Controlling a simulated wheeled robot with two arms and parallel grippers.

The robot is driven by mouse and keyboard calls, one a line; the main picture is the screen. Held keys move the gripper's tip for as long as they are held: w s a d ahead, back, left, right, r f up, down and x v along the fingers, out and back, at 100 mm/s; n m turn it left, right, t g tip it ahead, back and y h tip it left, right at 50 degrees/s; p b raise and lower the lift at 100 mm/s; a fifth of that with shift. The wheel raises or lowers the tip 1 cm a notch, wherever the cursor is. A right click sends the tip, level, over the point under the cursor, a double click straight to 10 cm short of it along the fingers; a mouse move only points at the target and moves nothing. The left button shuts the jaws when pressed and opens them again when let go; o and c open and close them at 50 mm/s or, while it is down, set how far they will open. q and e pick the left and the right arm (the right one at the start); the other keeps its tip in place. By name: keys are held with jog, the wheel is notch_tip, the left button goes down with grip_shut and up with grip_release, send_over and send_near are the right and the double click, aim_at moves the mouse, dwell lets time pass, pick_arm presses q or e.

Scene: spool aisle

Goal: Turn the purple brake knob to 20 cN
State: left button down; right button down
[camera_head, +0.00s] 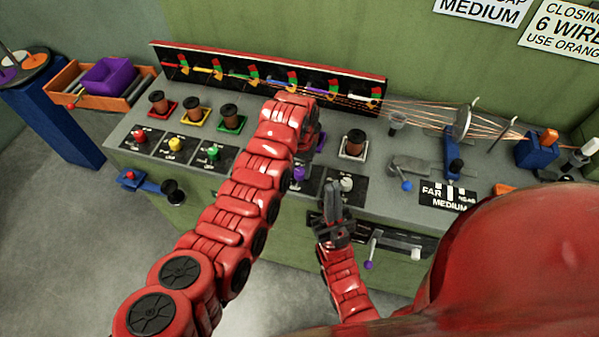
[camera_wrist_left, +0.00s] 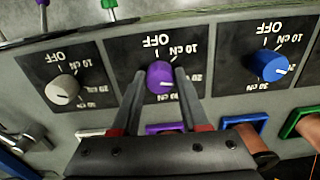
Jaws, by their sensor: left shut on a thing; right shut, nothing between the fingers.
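The purple brake knob (camera_wrist_left: 160,77) sits on a black dial plate in the left wrist view, between the two fingers of my left gripper (camera_wrist_left: 160,76), which is shut on it. Its white mark points to the lower right, toward the right finger. OFF and 10 cN are readable on the plate; the finger covers labels at the right. In the head view the purple knob (camera_head: 299,174) shows beside my left arm, which hides the left gripper. My right gripper (camera_head: 332,190) is shut and empty, just in front of the white knob (camera_head: 346,184).
A blue knob (camera_wrist_left: 270,66) and a white knob (camera_wrist_left: 62,90) flank the purple one. Red (camera_head: 139,136), yellow (camera_head: 175,144) and green (camera_head: 214,153) knobs stand left along the bench. Copper spools (camera_head: 354,144) stand behind the dials. A lever (camera_head: 370,264) projects from the bench front.

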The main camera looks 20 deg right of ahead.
pick_arm(q)
jog(key=shift+m+b, duration=0.35)
jog(key=shift+m, duration=0.35)
jog(key=shift+c, duration=2.1)
grip_release()
notch_tip(320, 180, up, 5)
jog(key=shift+w+r+b, duration=0.1)
jog(key=shift+w+b, duration=0.05)
jog(key=shift+b, duration=0.7)
notch_tip(320, 180, up, 4)
jog(key=shift+a+r+p, duration=0.1)
jog(key=shift+p, duration=0.55)
notch_tip(320, 180, up, 8)
jog(key=b, duration=0.1)
send_over(299, 170)
jog(key=shift+s, duration=0.2)
